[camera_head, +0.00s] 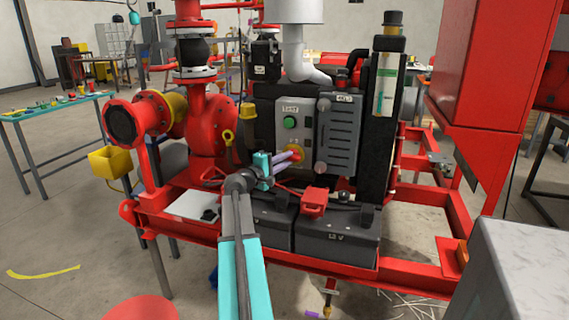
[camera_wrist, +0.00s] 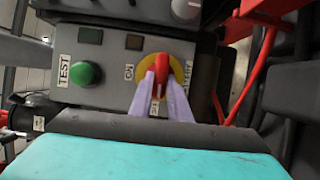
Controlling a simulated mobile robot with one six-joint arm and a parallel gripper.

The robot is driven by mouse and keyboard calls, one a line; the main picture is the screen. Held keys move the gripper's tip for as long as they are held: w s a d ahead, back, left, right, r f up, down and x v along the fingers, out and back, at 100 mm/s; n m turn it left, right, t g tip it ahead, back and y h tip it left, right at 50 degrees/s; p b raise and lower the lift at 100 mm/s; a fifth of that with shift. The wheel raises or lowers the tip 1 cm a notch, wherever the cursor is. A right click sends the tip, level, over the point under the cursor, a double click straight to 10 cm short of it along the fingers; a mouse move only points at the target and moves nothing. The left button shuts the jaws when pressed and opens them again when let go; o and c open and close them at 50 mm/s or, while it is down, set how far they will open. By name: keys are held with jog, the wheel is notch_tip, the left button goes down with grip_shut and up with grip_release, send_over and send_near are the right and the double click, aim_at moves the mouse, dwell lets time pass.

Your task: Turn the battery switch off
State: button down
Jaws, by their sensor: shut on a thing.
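The battery switch (camera_wrist: 162,70) is a red handle on a yellow round plate, on a grey panel (camera_wrist: 110,65). In the wrist view the handle stands roughly upright in the picture, between an ON label on its left and a partly covered label on its right. My gripper (camera_wrist: 160,82) has its two pale purple fingers closed around the handle. In the head view my gripper (camera_head: 290,155) reaches the panel at the switch (camera_head: 297,152), which the fingers partly cover. Another label below the handle is partly hidden by the fingers.
A green button (camera_wrist: 86,73) marked TEST sits left of the switch. A louvred grey cover (camera_head: 340,135) is to the right. Black 12 V batteries (camera_head: 335,235) and a red terminal cover (camera_head: 314,201) lie below. A red pump (camera_head: 207,120) stands left.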

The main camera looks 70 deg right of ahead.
jog(key=shift+s+d+r, duration=0.1)
jog(key=shift+s+r, duration=0.05)
jog(key=shift+s, duration=0.05)
jog(key=c, duration=1.7)
grip_release()
jog(key=shift+o, duration=0.2)
jog(key=shift+w+f, duration=0.1)
jog(key=shift+f, duration=0.1)
jog(key=v, duration=1.4)
